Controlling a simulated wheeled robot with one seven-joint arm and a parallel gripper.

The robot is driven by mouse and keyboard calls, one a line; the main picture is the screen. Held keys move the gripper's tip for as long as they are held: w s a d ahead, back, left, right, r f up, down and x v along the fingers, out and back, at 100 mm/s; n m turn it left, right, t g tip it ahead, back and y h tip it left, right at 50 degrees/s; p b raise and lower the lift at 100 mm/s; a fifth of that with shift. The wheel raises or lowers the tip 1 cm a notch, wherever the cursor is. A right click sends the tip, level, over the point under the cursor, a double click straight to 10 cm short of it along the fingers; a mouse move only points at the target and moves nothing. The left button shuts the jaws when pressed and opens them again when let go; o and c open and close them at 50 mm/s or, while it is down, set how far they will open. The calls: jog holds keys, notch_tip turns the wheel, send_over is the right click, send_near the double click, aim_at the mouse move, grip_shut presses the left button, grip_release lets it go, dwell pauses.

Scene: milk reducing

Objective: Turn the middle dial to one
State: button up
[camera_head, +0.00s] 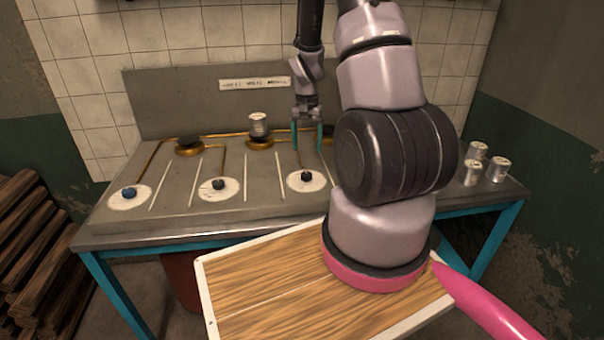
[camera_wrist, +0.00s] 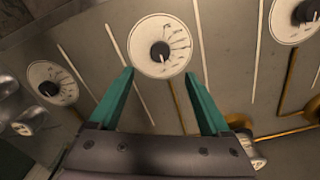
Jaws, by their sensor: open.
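Several white round dials with small dark knobs sit along the front of the grey panel. In the head view I see a left dial (camera_head: 129,196) with a bluish knob, another dial (camera_head: 218,187), and a dial (camera_head: 306,181) close to my arm. My gripper (camera_head: 306,137) is open and empty, its green fingers above and behind that last dial. In the wrist view, a dial (camera_wrist: 160,46) with fine markings lies just beyond and between the fingertips (camera_wrist: 159,73), apart from them. Other dials lie to its left (camera_wrist: 52,84) and right (camera_wrist: 294,18). The knob settings are too small to read.
A can (camera_head: 258,124) stands on a brass burner (camera_head: 259,143); another burner (camera_head: 189,146) is bare. Several cans (camera_head: 472,171) stand at the panel's right end. A sign (camera_head: 255,83) hangs on the backboard. My arm hides part of the panel's right side.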

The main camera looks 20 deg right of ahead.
aim_at(306, 174)
notch_tip(306, 174, down, 10)
jog(key=shift+f, duration=0.15)
dwell(0.3)
jog(key=shift+c, duration=0.3)
grip_shut()
jog(key=n, duration=0.5)
jog(key=shift+o, duration=0.3)
grip_release()
